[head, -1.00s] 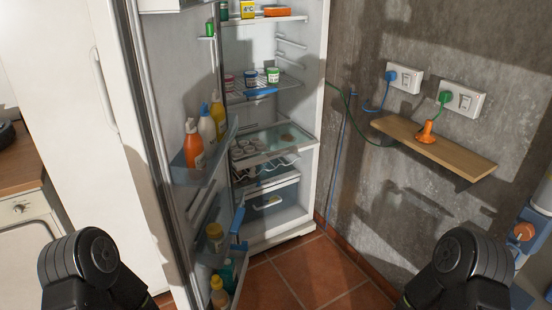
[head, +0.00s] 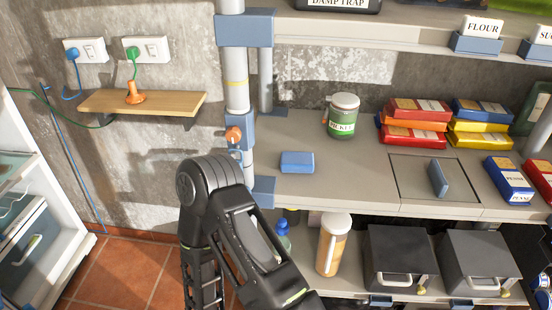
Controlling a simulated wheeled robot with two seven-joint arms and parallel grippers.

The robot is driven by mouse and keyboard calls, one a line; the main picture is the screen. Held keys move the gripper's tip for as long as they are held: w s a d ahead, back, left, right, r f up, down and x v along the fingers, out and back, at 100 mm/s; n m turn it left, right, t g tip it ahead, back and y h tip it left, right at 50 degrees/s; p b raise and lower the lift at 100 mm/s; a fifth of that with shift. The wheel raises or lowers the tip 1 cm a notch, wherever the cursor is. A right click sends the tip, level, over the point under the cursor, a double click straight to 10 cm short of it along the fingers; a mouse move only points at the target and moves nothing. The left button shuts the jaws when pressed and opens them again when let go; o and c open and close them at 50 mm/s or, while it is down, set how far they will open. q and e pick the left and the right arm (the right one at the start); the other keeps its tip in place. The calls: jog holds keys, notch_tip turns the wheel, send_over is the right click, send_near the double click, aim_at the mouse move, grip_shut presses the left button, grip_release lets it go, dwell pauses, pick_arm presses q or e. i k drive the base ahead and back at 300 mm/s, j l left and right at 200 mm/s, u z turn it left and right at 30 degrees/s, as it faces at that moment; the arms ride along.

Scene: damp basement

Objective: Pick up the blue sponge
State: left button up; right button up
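The blue sponge (head: 297,162) is a small light-blue block lying flat on the left part of the grey worktop (head: 340,185). It is unobstructed, with bare worktop around it. One of my black arms rises from the bottom, its bent joint left of the sponge and below the worktop's left end. Neither gripper's fingers show in the head view, so I cannot see whether they are open or shut.
A green-labelled pickle jar (head: 341,118) stands behind the sponge. A blue-grey post (head: 237,90) rises at the worktop's left end. A square hatch with an upright blue handle (head: 437,178) lies right. A shelf (head: 350,30) overhangs.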

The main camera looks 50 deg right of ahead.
aim_at(291, 162)
jog(key=z, duration=1.95)
